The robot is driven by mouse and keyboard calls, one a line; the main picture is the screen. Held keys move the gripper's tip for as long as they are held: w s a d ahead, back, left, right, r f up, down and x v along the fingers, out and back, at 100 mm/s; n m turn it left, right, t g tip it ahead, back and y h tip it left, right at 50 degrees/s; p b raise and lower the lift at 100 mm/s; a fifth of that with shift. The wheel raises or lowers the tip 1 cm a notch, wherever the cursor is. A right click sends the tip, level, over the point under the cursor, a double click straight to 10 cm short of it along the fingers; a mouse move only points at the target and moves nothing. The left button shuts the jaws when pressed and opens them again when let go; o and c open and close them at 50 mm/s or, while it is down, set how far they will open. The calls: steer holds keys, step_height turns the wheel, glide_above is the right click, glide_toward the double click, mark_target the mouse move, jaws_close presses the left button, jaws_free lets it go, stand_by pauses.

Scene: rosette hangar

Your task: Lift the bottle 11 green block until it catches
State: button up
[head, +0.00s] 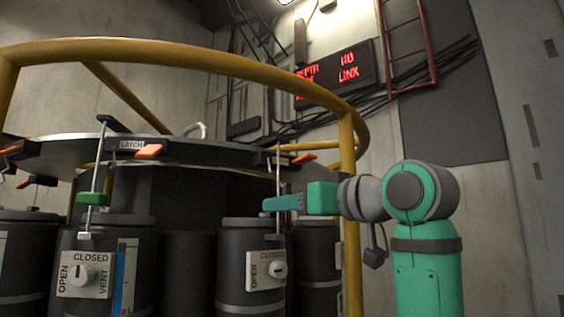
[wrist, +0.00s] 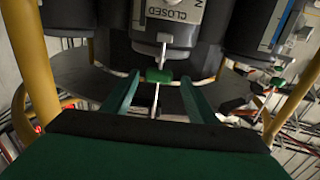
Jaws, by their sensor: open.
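My gripper (head: 270,204) is open and reaches in from the right in the head view, level with a thin upright rod (head: 278,180) above a dark bottle (head: 250,246). In the wrist view, the open fingers of my gripper (wrist: 160,82) stand on either side of the rod (wrist: 155,100). A green block (wrist: 158,75) on that rod shows between the fingertips, with gaps visible at both sides. In the head view my fingers hide this block. The bottle's valve plate (head: 266,270) reads CLOSED and OPEN. I see no bottle number.
A second rod at left carries another green block (head: 92,198) above a bottle with a valve plate (head: 86,275). A dark round plate (head: 220,152) with orange handles (head: 149,152) lies above the bottles. A yellow rail (head: 190,52) rings them, with a post (head: 347,150) near my arm.

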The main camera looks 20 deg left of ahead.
steer(key=shift+x, duration=1.4)
steer(key=shift+w, duration=0.15)
